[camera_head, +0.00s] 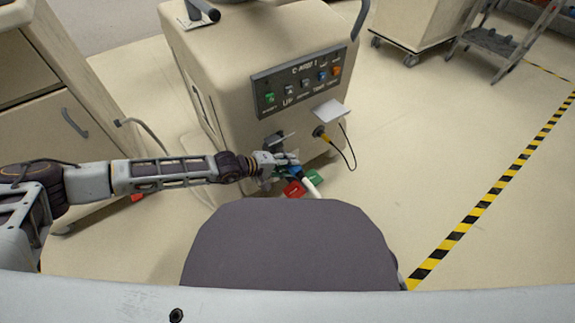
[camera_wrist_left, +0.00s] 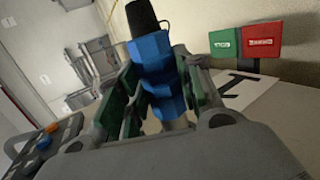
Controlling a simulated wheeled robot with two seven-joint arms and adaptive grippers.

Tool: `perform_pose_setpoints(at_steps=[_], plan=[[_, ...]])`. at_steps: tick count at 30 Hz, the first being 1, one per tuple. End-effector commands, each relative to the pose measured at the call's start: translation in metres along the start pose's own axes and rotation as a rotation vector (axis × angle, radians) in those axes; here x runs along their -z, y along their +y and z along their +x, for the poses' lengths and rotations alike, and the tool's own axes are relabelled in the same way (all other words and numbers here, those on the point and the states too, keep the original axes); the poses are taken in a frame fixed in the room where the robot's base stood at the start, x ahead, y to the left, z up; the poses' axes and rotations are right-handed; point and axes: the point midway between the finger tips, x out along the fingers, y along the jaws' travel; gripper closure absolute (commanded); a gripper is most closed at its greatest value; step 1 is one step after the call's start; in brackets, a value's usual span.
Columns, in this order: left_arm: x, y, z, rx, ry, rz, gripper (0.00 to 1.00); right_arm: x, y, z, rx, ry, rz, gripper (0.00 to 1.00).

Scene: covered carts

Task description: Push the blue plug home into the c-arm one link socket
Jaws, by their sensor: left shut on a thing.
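My left gripper (camera_head: 287,163) is shut on the blue plug (camera_wrist_left: 156,72), low in front of the c-arm one cart (camera_head: 235,75). In the left wrist view the plug's ribbed blue body stands between the green-padded fingers (camera_wrist_left: 160,95). Its black end (camera_wrist_left: 142,18) points up and away, and a grey end shows below the body. In the head view only a little of the blue plug (camera_head: 296,170) shows beside the fingers. A dark recess with a grey flap (camera_head: 284,138) is on the cart face just above the gripper. I cannot tell which opening is the link socket. My right gripper is not in view.
A drawer cabinet (camera_head: 45,110) stands left.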

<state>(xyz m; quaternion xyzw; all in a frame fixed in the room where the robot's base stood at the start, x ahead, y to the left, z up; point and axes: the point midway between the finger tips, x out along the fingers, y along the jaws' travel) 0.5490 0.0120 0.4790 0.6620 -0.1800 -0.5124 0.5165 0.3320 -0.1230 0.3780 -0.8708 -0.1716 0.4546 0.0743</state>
Motion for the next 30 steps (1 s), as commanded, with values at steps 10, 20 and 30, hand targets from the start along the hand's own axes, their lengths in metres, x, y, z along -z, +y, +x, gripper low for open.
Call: perform_pose_setpoints(at_steps=[10, 20, 30], plan=[[0.0002, 0.0007, 0.0, -0.001, 0.0, 0.0, 0.95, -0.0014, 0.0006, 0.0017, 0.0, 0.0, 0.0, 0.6], [0.0008, 0.0006, 0.0, -0.002, 0.0, 0.001, 0.95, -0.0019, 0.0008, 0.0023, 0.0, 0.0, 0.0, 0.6], [0.0047, 0.0006, 0.0001, -0.002, -0.002, 0.002, 0.95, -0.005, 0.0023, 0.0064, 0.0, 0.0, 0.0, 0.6]])
